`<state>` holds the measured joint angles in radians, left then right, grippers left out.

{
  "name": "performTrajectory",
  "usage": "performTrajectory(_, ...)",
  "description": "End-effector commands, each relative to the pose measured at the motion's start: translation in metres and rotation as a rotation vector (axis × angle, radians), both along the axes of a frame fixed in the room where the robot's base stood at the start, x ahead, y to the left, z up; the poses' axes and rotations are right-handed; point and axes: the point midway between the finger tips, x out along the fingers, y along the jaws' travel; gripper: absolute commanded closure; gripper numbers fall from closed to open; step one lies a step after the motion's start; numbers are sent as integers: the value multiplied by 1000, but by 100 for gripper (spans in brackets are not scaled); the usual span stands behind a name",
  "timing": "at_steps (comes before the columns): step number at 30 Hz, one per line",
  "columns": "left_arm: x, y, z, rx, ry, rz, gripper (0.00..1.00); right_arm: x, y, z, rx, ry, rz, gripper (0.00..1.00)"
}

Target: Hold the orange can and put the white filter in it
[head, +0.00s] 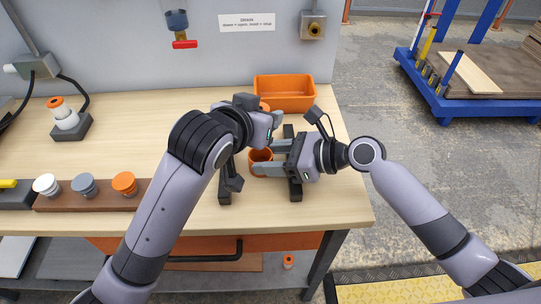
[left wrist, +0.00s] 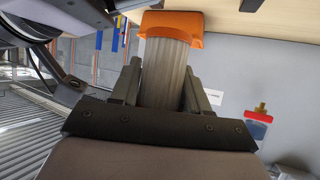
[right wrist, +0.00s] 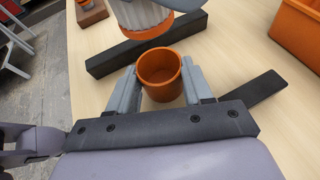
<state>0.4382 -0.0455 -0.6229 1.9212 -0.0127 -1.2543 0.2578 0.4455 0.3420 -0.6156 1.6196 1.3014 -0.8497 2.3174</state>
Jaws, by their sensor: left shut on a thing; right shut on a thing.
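The orange can (head: 260,156) stands open end up over the bench. My right gripper (head: 264,158) is shut on it, one finger on each side. In the right wrist view the can (right wrist: 158,68) looks empty. My left gripper (left wrist: 165,80) is shut on the white filter (left wrist: 168,72), which has a pleated whitish body and an orange end cap. In the head view the left gripper mostly hides this filter; a bit of orange (head: 264,106) shows. In the right wrist view the filter (right wrist: 145,14) is beyond the can and apart from it.
Two dark bars (right wrist: 150,42) lie on the bench around the can. An orange bin (head: 285,92) stands behind. A brown rack (head: 92,202) with white, grey and orange capped pieces is at left. A white piece with an orange top (head: 65,113) sits on a dark block.

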Motion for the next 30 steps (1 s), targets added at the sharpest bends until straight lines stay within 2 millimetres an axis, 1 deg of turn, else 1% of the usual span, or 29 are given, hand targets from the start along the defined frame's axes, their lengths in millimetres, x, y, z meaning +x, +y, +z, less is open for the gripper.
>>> performTrajectory(1,0,0,-5,1,2,0,84,0,0,0,0,0,0,79)
performTrajectory(9,0,1,-24,2,1,2,84,0,0,0,0,0,0,79)
performTrajectory(25,0,0,-58,2,1,0,84,0,0,0,0,0,0,79)
performTrajectory(26,0,0,-57,2,1,0,45,0,0,0,0,-1,0,79)
performTrajectory(27,0,0,-57,3,2,0,32,0,0,0,1,-1,0,79)
performTrajectory(28,0,0,-58,3,3,0,25,0,0,0,1,-1,1,79)
performTrajectory(30,-1,-1,-59,2,6,-3,25,0,1,1,0,-2,2,79)
